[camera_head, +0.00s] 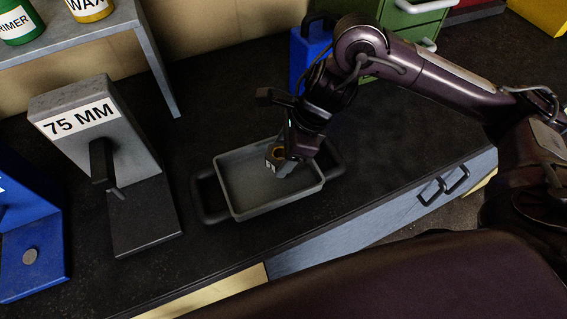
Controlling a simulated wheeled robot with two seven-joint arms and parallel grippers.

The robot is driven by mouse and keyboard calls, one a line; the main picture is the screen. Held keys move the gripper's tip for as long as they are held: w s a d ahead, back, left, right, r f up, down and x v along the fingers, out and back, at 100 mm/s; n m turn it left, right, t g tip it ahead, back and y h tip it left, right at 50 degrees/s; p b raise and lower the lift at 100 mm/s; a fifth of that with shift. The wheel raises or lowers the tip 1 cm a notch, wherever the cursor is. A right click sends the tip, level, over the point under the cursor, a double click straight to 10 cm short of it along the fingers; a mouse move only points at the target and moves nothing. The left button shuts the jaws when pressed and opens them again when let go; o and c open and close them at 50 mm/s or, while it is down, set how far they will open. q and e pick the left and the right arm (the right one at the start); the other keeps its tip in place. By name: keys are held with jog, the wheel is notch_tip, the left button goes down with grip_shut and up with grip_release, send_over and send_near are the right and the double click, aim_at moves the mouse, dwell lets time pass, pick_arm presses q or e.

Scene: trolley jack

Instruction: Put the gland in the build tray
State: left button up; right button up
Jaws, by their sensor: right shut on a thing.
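The gland (277,160) is a small grey part with a brass-coloured ring at its top. It is at the right part of the grey build tray (243,206), inside the rim as seen from above. My right gripper (290,156) points down over the tray and is shut on the gland, hiding part of it. I cannot tell whether the gland touches the tray floor. The rest of the tray looks empty. My left gripper is not in view.
A grey stand marked 75 MM (80,118) and a blue stand (30,240) are on the left. A shelf with cans (90,8) is at the upper left. A blue container (311,45) and green drawers (398,25) stand behind. The dark bench right of the tray is clear.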

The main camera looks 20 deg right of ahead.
jog(key=shift+a+f+b, duration=0.1)
jog(key=shift+f+b, duration=0.25)
jog(key=shift+f, duration=1.65)
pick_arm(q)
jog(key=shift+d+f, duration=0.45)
pick_arm(e)
jog(key=shift+f, duration=0.15)
jog(key=o, duration=1.4)
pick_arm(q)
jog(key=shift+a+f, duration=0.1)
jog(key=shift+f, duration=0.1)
